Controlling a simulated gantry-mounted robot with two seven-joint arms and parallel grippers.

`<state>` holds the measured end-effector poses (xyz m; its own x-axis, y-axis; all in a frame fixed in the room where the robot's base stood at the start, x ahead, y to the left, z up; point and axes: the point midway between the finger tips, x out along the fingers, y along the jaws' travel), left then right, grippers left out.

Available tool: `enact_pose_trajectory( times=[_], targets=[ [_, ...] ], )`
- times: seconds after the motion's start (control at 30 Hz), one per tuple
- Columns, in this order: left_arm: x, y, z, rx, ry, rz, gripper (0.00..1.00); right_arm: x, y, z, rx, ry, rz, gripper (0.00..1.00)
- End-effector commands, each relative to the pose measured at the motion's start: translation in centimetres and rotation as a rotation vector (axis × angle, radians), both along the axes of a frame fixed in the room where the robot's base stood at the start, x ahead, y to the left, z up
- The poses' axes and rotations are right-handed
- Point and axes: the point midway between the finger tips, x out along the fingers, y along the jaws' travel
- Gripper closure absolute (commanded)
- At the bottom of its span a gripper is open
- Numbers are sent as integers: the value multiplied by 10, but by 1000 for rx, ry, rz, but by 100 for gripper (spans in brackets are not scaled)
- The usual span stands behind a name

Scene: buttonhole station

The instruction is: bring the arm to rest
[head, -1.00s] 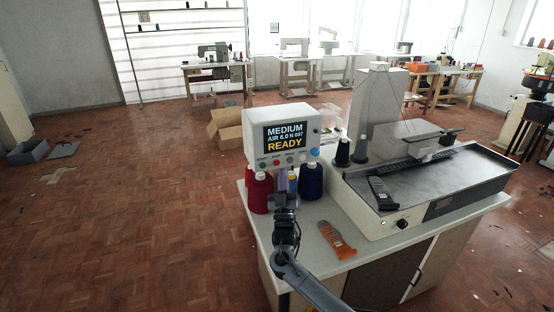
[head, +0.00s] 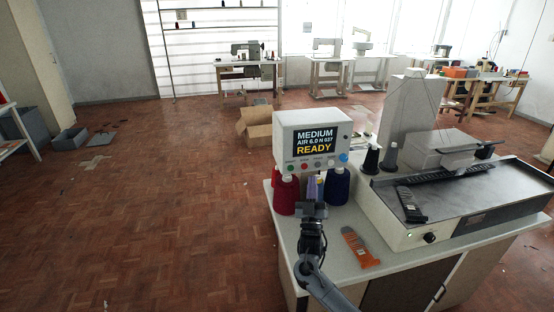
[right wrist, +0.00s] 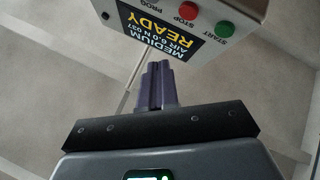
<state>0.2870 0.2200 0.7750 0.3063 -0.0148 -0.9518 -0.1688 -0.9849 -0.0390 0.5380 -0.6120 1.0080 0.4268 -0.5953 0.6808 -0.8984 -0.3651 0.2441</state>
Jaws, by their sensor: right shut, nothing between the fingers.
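My right arm comes up from the bottom of the head view. Its right gripper (head: 314,184) is upright, with purple fingers closed together and empty. It is in front of the control box (head: 312,140), whose screen reads MEDIUM, AIR 6.0 N and READY. In the right wrist view the shut purple fingers (right wrist: 160,86) point toward the box (right wrist: 200,25), with nothing between them. A gap to the box cannot be judged. My left gripper is not in view.
A red cone (head: 286,196) and a blue cone (head: 338,186) flank the gripper closely. An orange-and-grey tool (head: 359,247) lies on the pale tabletop (head: 385,262). The buttonhole machine (head: 460,205) stands at right. An open carton (head: 256,127) is on the floor behind.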

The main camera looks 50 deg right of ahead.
Motion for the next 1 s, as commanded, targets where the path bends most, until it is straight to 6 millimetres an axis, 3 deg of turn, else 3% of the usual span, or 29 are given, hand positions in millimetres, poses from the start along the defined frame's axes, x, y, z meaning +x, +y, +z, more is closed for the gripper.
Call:
enact_pose_trajectory(
  times=[0.2, 0.37, 0.47, 0.6, 0.67, 0.8, 0.9, 1.0],
  targets=[
    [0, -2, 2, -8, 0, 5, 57, 3, 5, -7, 42, 24, 30, 100],
    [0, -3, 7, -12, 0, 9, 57, 16, 29, -37, 203, 128, 139, 100],
    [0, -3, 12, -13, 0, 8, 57, 24, 62, -70, 359, 254, 245, 100],
    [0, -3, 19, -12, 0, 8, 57, 18, 134, -126, 602, 504, 401, 100],
    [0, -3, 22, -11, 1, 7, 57, 6, 169, -149, 698, 628, 457, 100],
    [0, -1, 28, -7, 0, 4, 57, -44, 253, -188, 888, 935, 556, 100],
    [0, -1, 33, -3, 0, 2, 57, -91, 304, -203, 984, 1151, 594, 100],
    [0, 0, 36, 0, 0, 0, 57, -140, 341, -207, 1049, 1338, 608, 100]
  ],
)
